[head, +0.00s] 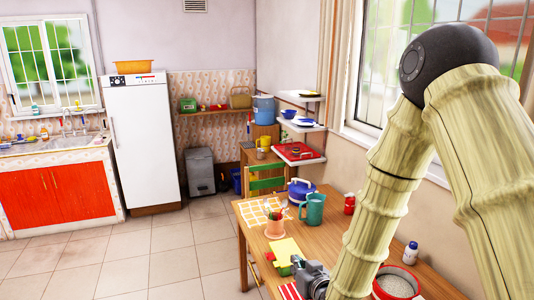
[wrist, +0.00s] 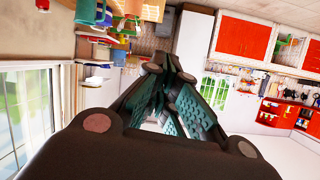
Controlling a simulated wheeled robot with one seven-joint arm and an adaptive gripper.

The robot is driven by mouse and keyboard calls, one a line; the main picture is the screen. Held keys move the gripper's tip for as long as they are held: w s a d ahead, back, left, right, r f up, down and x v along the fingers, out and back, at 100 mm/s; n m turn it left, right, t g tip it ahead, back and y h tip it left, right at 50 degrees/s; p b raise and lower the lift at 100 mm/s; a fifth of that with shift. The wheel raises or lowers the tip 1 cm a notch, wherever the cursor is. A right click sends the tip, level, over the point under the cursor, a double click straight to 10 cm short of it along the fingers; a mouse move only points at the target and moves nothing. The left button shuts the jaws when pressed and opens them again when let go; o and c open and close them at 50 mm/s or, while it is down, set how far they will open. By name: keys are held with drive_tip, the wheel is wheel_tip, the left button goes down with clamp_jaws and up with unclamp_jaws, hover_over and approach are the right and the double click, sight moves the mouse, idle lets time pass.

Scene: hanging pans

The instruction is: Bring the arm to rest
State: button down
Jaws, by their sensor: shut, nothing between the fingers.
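My arm (head: 390,170), with pale ribbed links and a dark joint at the top, fills the right side of the head view. It bends down over the right part of the wooden table (head: 345,236), in front of the window. My gripper (wrist: 168,88) shows in the wrist view with its teal-padded fingers drawn together and nothing held. In the head view the arm's lower end runs out of the bottom edge, so I cannot clearly make out the gripper there.
The window (head: 385,60) is behind my arm. The tiled floor (head: 165,258) at left is clear.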

drive_tip(key=s+d+f+g+h, duration=0.1)
drive_tip(key=s+d+f+g, duration=0.1)
drive_tip(key=s+f, duration=0.3)
drive_tip(key=s+d+f+g, duration=0.1)
drive_tip(key=s+d+f, duration=0.15)
drive_tip(key=f, duration=0.55)
drive_tip(key=s+d+f+m+g+h, duration=0.1)
drive_tip(key=s+d+f+g, duration=0.2)
drive_tip(key=s+f, duration=0.6)
drive_tip(key=s+d+f+m+g+h, duration=0.1)
drive_tip(key=s+d+f+g, duration=0.3)
drive_tip(key=s, duration=1)
drive_tip(key=s+d+f+m+g+h, duration=0.1)
drive_tip(key=s+d+f+g, duration=0.2)
drive_tip(key=s+f, duration=0.6)
wheel_tip(320, 180, down, 17)
drive_tip(key=s+b, duration=0.2)
drive_tip(key=b, duration=1.6)
drive_tip(key=shift+a+b, duration=0.15)
drive_tip(key=shift+b, duration=0.15)
drive_tip(key=shift+r, duration=0.1)
